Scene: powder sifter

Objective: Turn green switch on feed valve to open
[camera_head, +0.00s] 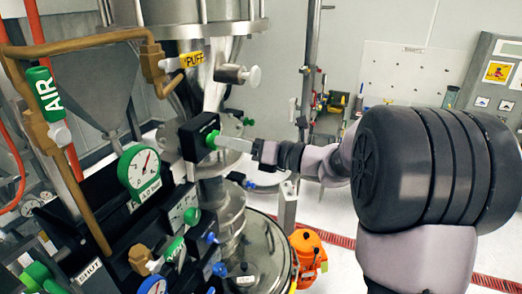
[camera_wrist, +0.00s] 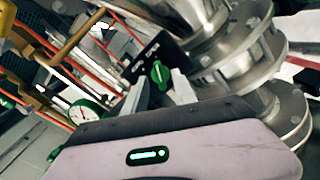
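The green switch (camera_head: 211,140) sits on the face of a black valve box (camera_head: 195,136) at centre left in the head view. In the wrist view the green switch (camera_wrist: 159,73) shows as a narrow, roughly upright grip on the black box (camera_wrist: 153,56), with white lettering too small to read. My gripper (camera_head: 224,143) reaches in from the right, its tips close to the switch. In the wrist view my gripper (camera_wrist: 161,84) is open, one finger on each side of the switch. I cannot tell whether either finger touches it.
Steel sifter pipes (camera_head: 216,80) stand behind the box. A black panel with a green-rimmed gauge (camera_head: 140,172), knobs and brown piping fills the left. An orange container (camera_head: 307,257) stands on the floor below. Open floor lies to the right.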

